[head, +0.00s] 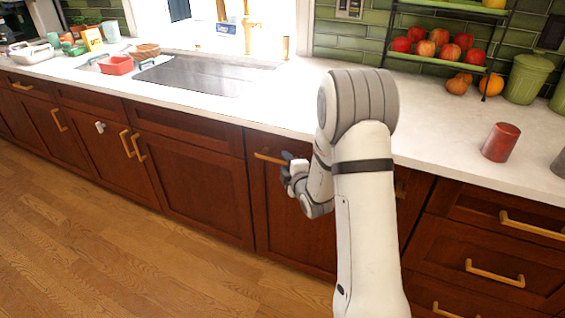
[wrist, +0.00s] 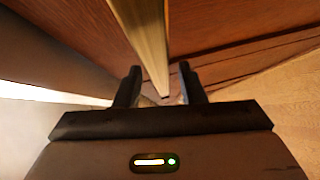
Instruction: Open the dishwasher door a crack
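The dishwasher door (head: 278,215) is a dark red-brown wood panel below the counter, left of my arm in the head view. It looks shut. Its brass bar handle (head: 267,158) runs level near the top, its right part hidden by my gripper (head: 288,160). In the wrist view the handle (wrist: 148,35) runs down between the two dark fingers of my gripper (wrist: 160,70). The fingers are apart, one on each side of the bar, with gaps visible. They do not appear clamped on it.
The white counter (head: 290,105) runs above the door, with a red cup (head: 500,142) on the right. Drawers with brass handles (head: 495,273) are at the right, cabinets (head: 190,180) at the left. The wood floor (head: 120,260) in front is clear.

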